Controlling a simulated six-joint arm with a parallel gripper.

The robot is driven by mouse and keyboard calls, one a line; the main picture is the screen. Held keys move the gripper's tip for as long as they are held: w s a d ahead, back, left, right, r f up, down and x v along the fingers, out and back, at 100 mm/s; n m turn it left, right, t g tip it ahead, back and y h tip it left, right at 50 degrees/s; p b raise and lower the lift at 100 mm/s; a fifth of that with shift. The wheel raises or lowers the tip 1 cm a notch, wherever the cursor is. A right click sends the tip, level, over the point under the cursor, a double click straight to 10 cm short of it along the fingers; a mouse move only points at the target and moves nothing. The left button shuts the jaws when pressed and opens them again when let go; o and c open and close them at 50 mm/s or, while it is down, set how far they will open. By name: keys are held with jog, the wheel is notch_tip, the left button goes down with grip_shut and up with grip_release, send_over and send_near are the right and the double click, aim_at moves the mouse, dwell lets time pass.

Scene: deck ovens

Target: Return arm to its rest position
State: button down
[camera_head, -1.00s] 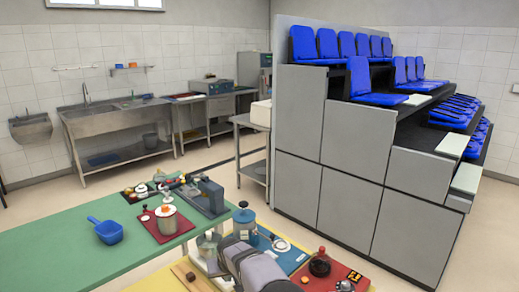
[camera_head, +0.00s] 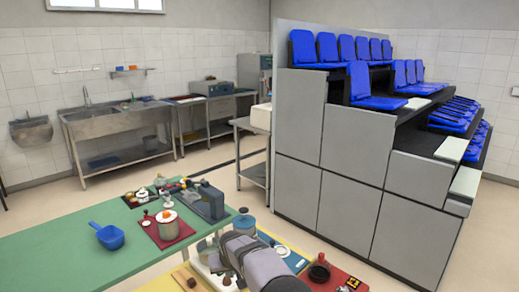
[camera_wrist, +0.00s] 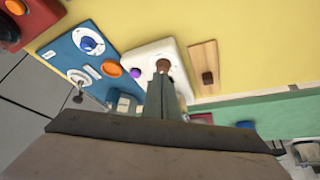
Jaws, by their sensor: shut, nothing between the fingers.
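My gripper (camera_wrist: 164,78) shows in the wrist view with its fingers shut together and nothing held. Its tips overlap the white panel (camera_wrist: 140,58), close to a brown knob (camera_wrist: 163,65); I cannot tell the gap between them. In the head view my grey arm reaches in from the bottom edge over the yellow table (camera_head: 170,283), and the fingertips are hard to make out.
A blue panel (camera_wrist: 66,57) lies beside the white one, and a wooden block (camera_wrist: 203,58) is on its other side. A red board (camera_head: 340,277) lies to the right. The green table (camera_head: 60,250) holds a blue pan (camera_head: 110,237) and a pot (camera_head: 166,222).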

jog(key=s+d+r+m+g+h, duration=0.1)
jog(key=s+d+r, duration=0.2)
jog(key=s+d, duration=0.6)
jog(key=s+d+r+m+g, duration=0.1)
jog(key=s+d+r+g, duration=0.15)
jog(key=s+d, duration=0.55)
jog(key=s+d+g, duration=0.1)
jog(key=s+d, duration=0.3)
jog(key=s, duration=0.8)
jog(key=s+d+f+m+g, duration=0.1)
jog(key=s+d, duration=0.2)
jog(key=s, duration=0.8)
jog(key=shift+s+d+f, duration=0.2)
jog(key=shift+s+d, duration=0.15)
jog(key=shift+s, duration=0.05)
